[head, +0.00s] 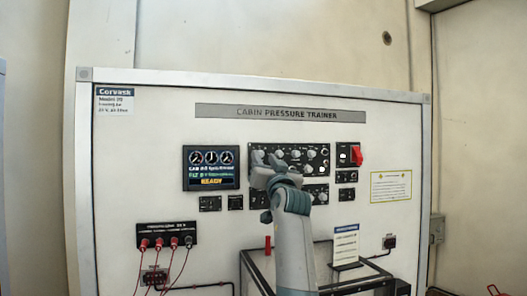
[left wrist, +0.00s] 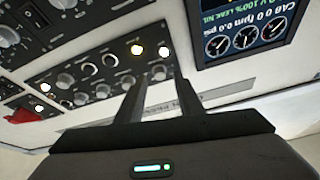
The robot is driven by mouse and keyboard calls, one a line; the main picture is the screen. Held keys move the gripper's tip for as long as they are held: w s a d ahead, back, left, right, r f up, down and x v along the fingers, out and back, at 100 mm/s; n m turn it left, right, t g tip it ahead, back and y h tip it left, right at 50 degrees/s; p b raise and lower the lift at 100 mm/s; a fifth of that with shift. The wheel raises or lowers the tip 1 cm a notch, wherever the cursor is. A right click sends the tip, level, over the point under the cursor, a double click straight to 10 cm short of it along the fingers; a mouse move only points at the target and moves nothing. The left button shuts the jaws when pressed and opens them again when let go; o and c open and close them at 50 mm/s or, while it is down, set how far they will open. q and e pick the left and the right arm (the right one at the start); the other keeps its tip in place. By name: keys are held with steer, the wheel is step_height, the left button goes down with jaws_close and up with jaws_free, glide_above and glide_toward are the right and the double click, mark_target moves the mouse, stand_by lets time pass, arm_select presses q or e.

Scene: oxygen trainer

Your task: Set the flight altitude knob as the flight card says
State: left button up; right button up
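The black knob panel (head: 318,153) is on the upper middle of the white trainer board, with rows of grey knobs and small lamps. It also shows in the left wrist view (left wrist: 112,74). I cannot read which knob is the flight altitude one. My left gripper (head: 262,165) is in front of the panel's left end and hides part of it. My right gripper is out of view.
A display (head: 211,167) with three dials reads READY, left of the knob panel. A red guarded switch (head: 356,156) is at the panel's right. Red plugs and cables (head: 160,244) are at lower left. A black frame (head: 258,272) stands below.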

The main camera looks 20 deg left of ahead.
arm_select(q)
steer(key=shift+w+a+r, duration=0.2)
steer(key=shift+w+a, duration=0.15)
steer(key=shift+w, duration=0.2)
jaws_close()
